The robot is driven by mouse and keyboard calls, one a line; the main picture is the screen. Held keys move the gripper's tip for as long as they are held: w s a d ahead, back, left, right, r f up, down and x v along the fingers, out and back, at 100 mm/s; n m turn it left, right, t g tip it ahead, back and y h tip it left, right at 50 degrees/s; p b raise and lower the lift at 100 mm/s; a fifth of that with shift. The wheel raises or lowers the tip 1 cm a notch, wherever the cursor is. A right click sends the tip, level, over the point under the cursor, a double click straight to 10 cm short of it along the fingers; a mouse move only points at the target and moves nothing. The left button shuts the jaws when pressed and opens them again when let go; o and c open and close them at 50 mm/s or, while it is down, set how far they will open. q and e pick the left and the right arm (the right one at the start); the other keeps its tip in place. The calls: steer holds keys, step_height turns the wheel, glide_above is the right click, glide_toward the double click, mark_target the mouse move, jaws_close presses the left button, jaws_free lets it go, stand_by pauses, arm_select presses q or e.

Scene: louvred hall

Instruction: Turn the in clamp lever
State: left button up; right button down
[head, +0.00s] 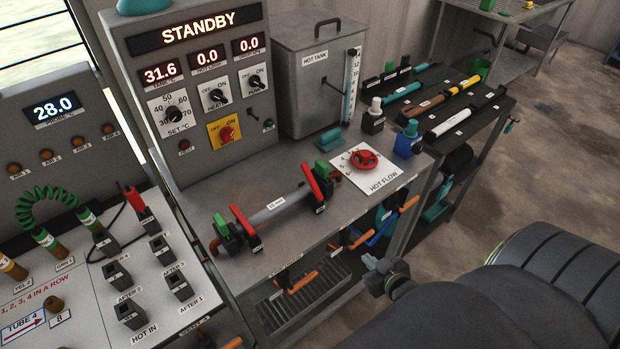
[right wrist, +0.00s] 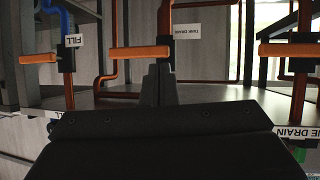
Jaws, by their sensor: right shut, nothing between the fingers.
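Two clamps hold a pale tube (head: 285,203) on the grey bench top. The left clamp has a green block (head: 222,226) and a raised red lever (head: 242,220). The right clamp has a green block (head: 323,170) and a red lever (head: 312,182). Their small labels are too small to read, so I cannot tell which is the in clamp. My right gripper (head: 381,270) is shut and empty, in front of the bench, below and right of both clamps. In the right wrist view its fingers (right wrist: 159,85) are together, below an orange handle (right wrist: 140,53). My left gripper is not in view.
Orange valve handles on pipes sit under the bench, near a FILL label (right wrist: 73,41) and a TANK DRAIN label (right wrist: 187,30). A red HOT FLOW knob (head: 363,159) stands right of the clamps. A control panel (head: 200,85) rises behind. Open floor lies to the right.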

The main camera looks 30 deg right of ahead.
steer(key=w+a+r+n+t+y+p, duration=0.1)
steer(key=w+a+r+t+y, duration=0.15)
steer(key=r, duration=0.95)
steer(key=w+a+r+n+t+y, duration=0.1)
steer(key=w+a+r+t, duration=0.2)
steer(key=r, duration=0.9)
steer(key=b, duration=0.4)
glide_toward(308, 169)
steer(key=shift+m+h, duration=0.3)
steer(key=shift+h, duration=0.05)
steer(key=w, duration=0.5)
steer(key=shift+w+a+f, duration=0.25)
steer(key=shift+w+a, duration=0.05)
steer(key=shift+a, duration=0.1)
steer(key=shift+r, duration=0.1)
